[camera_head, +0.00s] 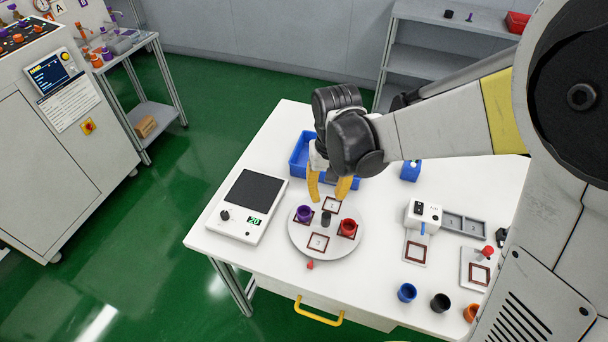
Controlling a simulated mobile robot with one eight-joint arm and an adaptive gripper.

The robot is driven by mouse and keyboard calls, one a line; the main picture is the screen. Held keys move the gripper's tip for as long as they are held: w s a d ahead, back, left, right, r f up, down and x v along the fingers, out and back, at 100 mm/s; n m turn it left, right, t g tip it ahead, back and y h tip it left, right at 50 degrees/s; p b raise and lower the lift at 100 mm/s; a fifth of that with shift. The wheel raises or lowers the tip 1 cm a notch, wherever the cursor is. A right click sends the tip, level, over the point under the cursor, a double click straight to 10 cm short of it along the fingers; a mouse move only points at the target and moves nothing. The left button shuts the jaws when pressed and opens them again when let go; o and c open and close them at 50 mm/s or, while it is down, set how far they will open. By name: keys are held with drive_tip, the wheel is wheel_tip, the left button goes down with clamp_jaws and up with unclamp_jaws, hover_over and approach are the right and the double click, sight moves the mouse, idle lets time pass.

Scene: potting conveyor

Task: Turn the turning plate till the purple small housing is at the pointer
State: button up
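The turning plate (341,250) is a round light-grey disc on the white table. The purple small housing (304,213) stands on its left side. A red housing (348,227) stands on its right side, and a dark upright post (326,217) is at its middle. Two marked squares, at the plate's back and front, look empty. A small red pointer (310,265) sits at the plate's front edge, apart from the purple housing. My gripper (328,190) is above the plate's back edge, its yellow fingers spread and pointing down with nothing visible between them.
A scale (248,205) stands left of the plate, and a blue bin (299,157) stands behind it, partly hidden by my gripper. A small white device (423,214) is to the right. Blue (407,292), black (440,303) and orange (471,312) cups stand near the front right edge.

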sight(326, 215)
drive_tip(key=shift+f, duration=0.35)
wheel_tip(326, 215, down, 10)
drive_tip(key=b, duration=0.3)
drive_tip(key=shift+s+d+b, duration=0.15)
drive_tip(key=shift+b, duration=0.2)
clamp_jaws()
